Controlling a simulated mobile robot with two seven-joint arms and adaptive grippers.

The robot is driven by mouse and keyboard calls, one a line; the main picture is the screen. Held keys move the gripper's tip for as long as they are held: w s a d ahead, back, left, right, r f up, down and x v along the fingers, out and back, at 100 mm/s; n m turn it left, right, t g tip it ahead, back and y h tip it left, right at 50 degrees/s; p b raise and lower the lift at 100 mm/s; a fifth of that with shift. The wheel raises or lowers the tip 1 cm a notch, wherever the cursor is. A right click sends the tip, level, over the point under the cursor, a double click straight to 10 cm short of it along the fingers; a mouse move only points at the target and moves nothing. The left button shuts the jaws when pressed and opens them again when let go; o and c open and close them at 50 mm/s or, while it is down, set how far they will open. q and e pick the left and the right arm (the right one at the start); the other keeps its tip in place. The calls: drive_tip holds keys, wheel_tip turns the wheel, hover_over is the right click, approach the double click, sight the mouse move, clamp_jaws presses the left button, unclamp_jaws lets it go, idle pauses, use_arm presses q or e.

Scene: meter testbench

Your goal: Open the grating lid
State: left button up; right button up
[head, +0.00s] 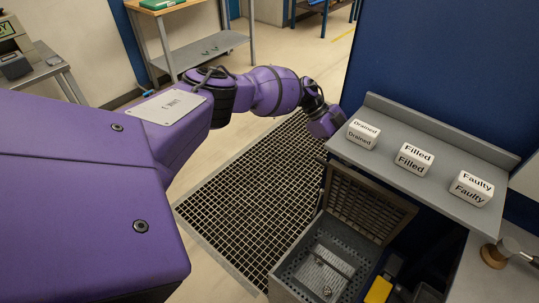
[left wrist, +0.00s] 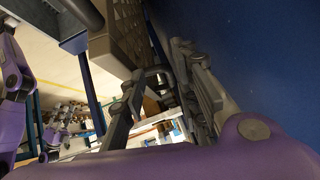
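The grating lid (head: 369,204) is a brown lattice panel in a frame. It stands raised and tilted at the back of a grey metal bin (head: 284,277), whose top is uncovered. My left arm reaches across to the shelf's left end, and its gripper is hidden in the head view. In the left wrist view my left gripper (left wrist: 172,75) shows dark fingers beside a blue surface; their tips look close together, and I cannot tell whether they hold anything. A pale perforated panel at the top there may be the lid or the bin. My right gripper is not in view.
A grey shelf (head: 408,183) above the lid carries blocks marked Drained (head: 363,135), Filled (head: 414,158) and Faulty (head: 471,188). A dark floor grating (head: 250,185) lies left of the bin. A blue wall (head: 450,70) closes the back. A yellow item (head: 378,290) is right of the bin.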

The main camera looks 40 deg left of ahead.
use_arm(q)
drive_tip(key=shift+s+a, duration=0.2)
drive_tip(key=shift+a, duration=0.7)
drive_tip(key=shift+s+a, duration=0.2)
drive_tip(key=shift+a, duration=0.65)
drive_tip(key=shift+s+a, duration=0.2)
drive_tip(key=shift+a, duration=0.7)
drive_tip(key=w+v, duration=0.1)
drive_tip(key=v, duration=0.8)
drive_tip(key=shift+w, duration=0.25)
drive_tip(key=shift+a, duration=0.1)
